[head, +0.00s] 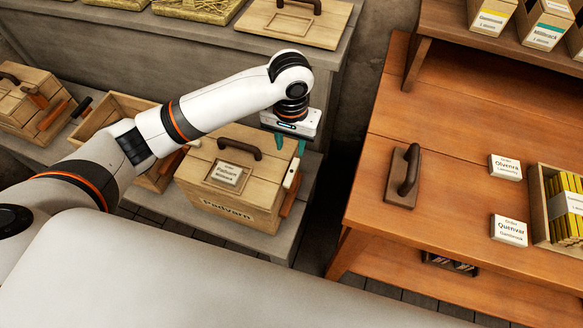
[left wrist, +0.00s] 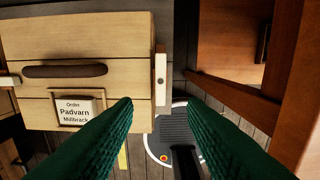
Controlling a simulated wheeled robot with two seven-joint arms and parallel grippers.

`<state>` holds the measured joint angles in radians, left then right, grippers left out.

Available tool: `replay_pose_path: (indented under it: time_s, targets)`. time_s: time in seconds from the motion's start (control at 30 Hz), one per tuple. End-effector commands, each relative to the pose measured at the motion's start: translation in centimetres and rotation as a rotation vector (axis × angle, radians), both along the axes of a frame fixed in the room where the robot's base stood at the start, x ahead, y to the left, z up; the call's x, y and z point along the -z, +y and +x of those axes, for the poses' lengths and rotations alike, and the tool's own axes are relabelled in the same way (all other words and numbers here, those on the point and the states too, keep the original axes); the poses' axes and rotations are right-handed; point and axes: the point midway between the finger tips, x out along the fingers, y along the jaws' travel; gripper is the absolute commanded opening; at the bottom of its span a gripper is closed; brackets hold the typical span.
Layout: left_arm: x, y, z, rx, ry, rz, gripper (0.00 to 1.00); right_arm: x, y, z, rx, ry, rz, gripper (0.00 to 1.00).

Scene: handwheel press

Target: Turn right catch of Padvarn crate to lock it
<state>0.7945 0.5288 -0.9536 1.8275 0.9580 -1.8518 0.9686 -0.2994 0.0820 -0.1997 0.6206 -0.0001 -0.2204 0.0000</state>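The Padvarn crate (head: 235,215) is a pale wooden box with a closed lid, a dark handle and a white order card, standing on the grey bench. It also shows in the left wrist view (left wrist: 120,50). Its right catch is a cream bar (head: 291,178) on the crate's right side; in the left wrist view the bar (left wrist: 160,88) runs along that side, with a dark dot on it. My left gripper (head: 290,144) is above the crate's right edge, its teal fingers apart and empty. In the left wrist view the fingers (left wrist: 160,104) point toward the catch's side, not touching it.
An open wooden crate (head: 118,103) and another closed crate (head: 30,105) stand to the left. The orange-brown table (head: 440,250) on the right carries a dark handled block (head: 403,178), white order cards and a box (head: 562,240). A gap separates bench and table.

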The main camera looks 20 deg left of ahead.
Motion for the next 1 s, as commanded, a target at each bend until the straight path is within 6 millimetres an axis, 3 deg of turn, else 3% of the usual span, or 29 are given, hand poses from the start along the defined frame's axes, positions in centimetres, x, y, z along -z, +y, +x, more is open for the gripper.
replay_pose_path:
  time_s: [0.5,0.7,1.0]
  targets:
    - [9.5,0.0,-0.1,0.001,0.000,-0.001,0.38,1.1,0.4,-0.1,0.002,0.001,0.005,0.36]
    - [11.1,0.0,-0.1,0.003,-0.003,-0.001,0.38,1.2,0.4,-0.1,0.002,0.001,0.004,0.36]
    - [11.3,0.0,-0.1,0.004,-0.004,-0.002,0.38,1.2,0.3,-0.1,0.001,0.001,0.004,0.36]
